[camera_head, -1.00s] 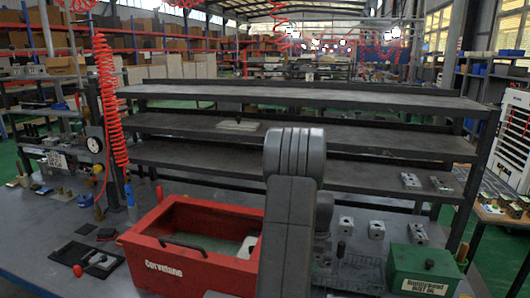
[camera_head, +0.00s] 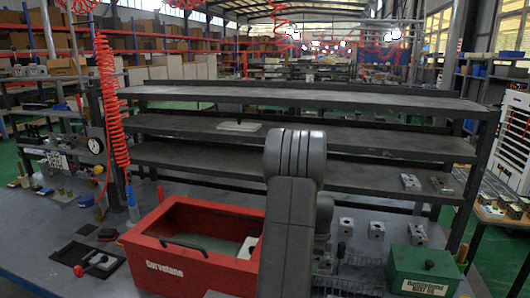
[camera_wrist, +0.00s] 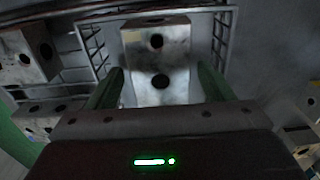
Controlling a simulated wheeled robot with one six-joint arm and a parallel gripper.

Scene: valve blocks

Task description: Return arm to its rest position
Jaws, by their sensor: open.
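My arm rises as a grey link in the middle of the head view and hides part of the bench behind it. My gripper (camera_wrist: 162,76) shows in the wrist view with its two green fingers apart. A metal valve block (camera_wrist: 157,62) with two dark holes lies ahead of the gripper, in line with the gap between the fingers. I cannot tell how far it is from the fingertips. The gripper is hidden in the head view.
A red bin (camera_head: 190,265) stands left of my arm, with a pale block (camera_head: 247,247) inside. A green box (camera_head: 425,272) stands at right. Valve blocks (camera_head: 376,229) stand on the bench near a wire rack (camera_wrist: 222,35). A dark shelf (camera_head: 300,97) spans the back.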

